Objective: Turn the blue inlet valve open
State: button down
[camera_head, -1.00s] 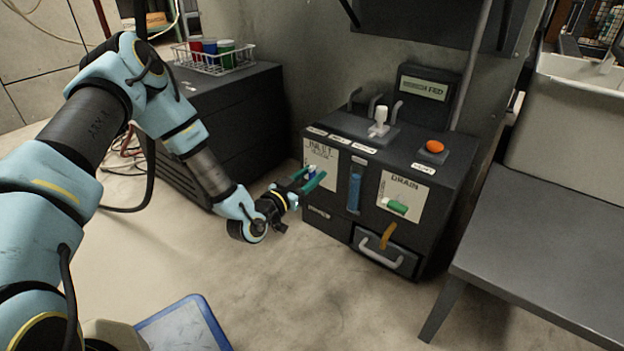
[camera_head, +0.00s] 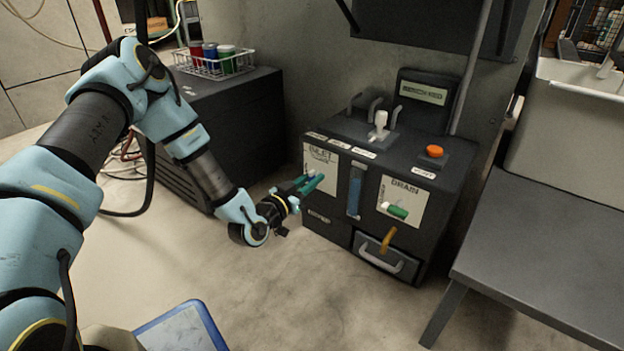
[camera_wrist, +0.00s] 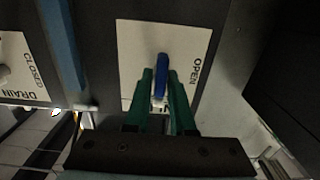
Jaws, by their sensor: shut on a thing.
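The blue inlet valve handle (camera_wrist: 162,66) sits on the white INLET label plate (camera_head: 322,168) at the left of the dark machine's front. In the wrist view it stands upright in the picture, with the word OPEN printed to its right. My gripper (camera_wrist: 160,82) has its two green fingers on either side of the handle, shut on it. In the head view my gripper (camera_head: 313,183) reaches the plate from the left, and its fingers hide most of the blue handle.
Right of the inlet are a blue sight strip (camera_head: 354,190), a green drain handle (camera_head: 397,211), and an orange lever (camera_head: 388,238) above a drawer (camera_head: 385,259). An orange button (camera_head: 434,151) is on top. A grey bench (camera_head: 550,245) stands right.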

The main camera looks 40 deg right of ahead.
jog(key=shift+n+p, duration=0.35)
jog(key=shift+n, duration=0.05)
jog(key=n+p, duration=0.2)
jog(key=n, duration=0.1)
jog(key=shift+w+a, duration=0.1)
jog(key=n+p, duration=0.1)
jog(key=n, duration=0.3)
jog(key=shift+n+p, duration=0.3)
jog(key=shift+p, duration=0.1)
jog(key=n, duration=0.3)
jog(key=n+p, duration=0.1)
jog(key=n, duration=0.1)
jog(key=shift+w+f, duration=0.1)
jog(key=shift+f, duration=0.15)
jog(key=shift+n, duration=2.2)
jog(key=shift+f, duration=0.1)
jog(key=c, duration=0.9)
grip_release()
